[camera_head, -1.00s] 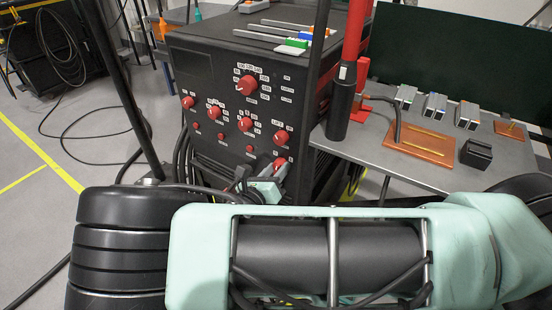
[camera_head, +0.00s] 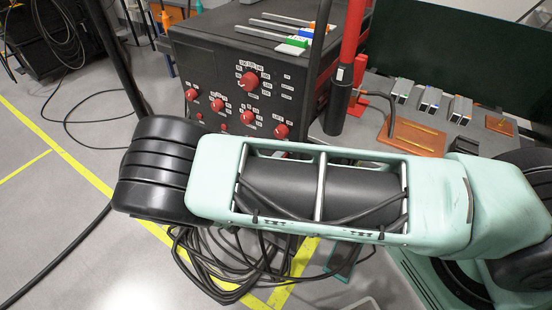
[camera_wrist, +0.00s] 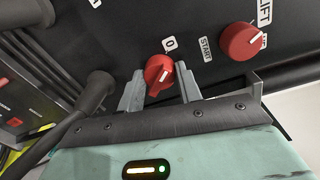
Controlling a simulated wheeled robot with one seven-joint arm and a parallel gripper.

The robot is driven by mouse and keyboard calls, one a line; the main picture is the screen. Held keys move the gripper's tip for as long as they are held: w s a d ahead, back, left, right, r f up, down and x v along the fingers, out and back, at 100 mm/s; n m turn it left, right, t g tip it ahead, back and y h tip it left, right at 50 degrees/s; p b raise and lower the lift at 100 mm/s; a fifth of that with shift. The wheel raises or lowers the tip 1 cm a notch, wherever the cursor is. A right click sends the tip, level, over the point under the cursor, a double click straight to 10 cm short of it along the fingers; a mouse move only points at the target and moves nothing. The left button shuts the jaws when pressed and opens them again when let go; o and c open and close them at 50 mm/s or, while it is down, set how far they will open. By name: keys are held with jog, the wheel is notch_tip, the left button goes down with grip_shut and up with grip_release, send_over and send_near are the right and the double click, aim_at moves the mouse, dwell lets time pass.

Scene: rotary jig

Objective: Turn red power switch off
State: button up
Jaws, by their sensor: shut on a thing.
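The red power switch (camera_wrist: 158,72) is a red knob with a white line on the black panel, in the middle of the wrist view. A white "0" label (camera_wrist: 169,44) sits just above it, and a "START" label is to its right. The white line slants up to the right. My gripper (camera_wrist: 160,84) is shut on the knob, one grey finger on each side. In the head view my arm hides the gripper and the switch.
A larger red knob (camera_wrist: 240,41) by the "LIFT" label is right of my gripper. A black cable with a thick plug (camera_wrist: 98,88) is close on the left. In the head view, the black cabinet (camera_head: 205,62) bears several red knobs, and loose cables (camera_head: 205,262) lie on the floor.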

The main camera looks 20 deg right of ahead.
jog(key=shift+n, duration=0.6)
jog(key=o, duration=1)
jog(key=shift+a, duration=0.15)
jog(key=b+v, duration=0.2)
jog(key=v, duration=1.5)
jog(key=shift+s+a, duration=0.1)
